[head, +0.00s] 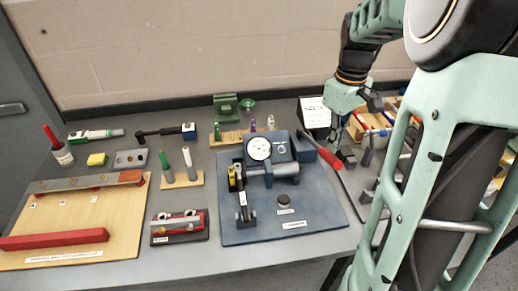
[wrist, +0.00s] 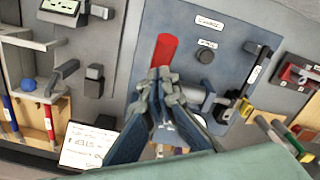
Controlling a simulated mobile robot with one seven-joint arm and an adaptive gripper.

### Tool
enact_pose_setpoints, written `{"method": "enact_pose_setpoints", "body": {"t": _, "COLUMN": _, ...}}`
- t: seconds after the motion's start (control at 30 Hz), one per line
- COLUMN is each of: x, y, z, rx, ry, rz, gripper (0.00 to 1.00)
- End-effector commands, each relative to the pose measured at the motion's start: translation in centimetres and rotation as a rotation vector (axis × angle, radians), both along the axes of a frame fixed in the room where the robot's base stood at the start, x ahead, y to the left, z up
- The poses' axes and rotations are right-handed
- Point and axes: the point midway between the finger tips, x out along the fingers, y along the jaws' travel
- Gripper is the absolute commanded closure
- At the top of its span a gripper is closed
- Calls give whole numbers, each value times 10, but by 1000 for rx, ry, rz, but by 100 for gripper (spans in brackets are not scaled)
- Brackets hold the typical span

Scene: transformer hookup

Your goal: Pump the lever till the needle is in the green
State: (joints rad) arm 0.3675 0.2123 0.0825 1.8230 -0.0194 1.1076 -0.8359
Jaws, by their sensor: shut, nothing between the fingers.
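The blue pump board (head: 318,212) lies on the bench in the head view, and also shows in the wrist view (wrist: 228,62). A round white gauge (head: 258,149) stands at its back; its needle is too small to read. A lever with a red handle (head: 328,155) sticks out at the board's right. The red handle (wrist: 164,48) also shows in the wrist view, just beyond my fingertips. My gripper (head: 336,137) is shut and empty, close by the handle; its closed fingers (wrist: 163,76) partly cover the lever. Whether they touch it I cannot tell.
A wooden board with a red bar (head: 54,239) lies at the left. A small dark fixture (head: 179,227) sits left of the pump board. Small tools and a white card (head: 314,112) stand behind. Several fixtures crowd the right side near my arm.

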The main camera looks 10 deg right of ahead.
Motion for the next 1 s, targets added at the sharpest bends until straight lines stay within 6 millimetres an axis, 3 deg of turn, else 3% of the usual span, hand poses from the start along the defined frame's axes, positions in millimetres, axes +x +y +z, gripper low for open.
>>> {"method": "enact_pose_setpoints", "body": {"t": 0.6, "x": 0, "y": 0, "z": 50, "rx": 0, "ry": -1, "rz": 0, "gripper": 100}}
{"method": "enact_pose_setpoints", "body": {"t": 1.0, "x": 0, "y": 0, "z": 50, "rx": 0, "ry": 0, "rz": 0, "gripper": 100}}
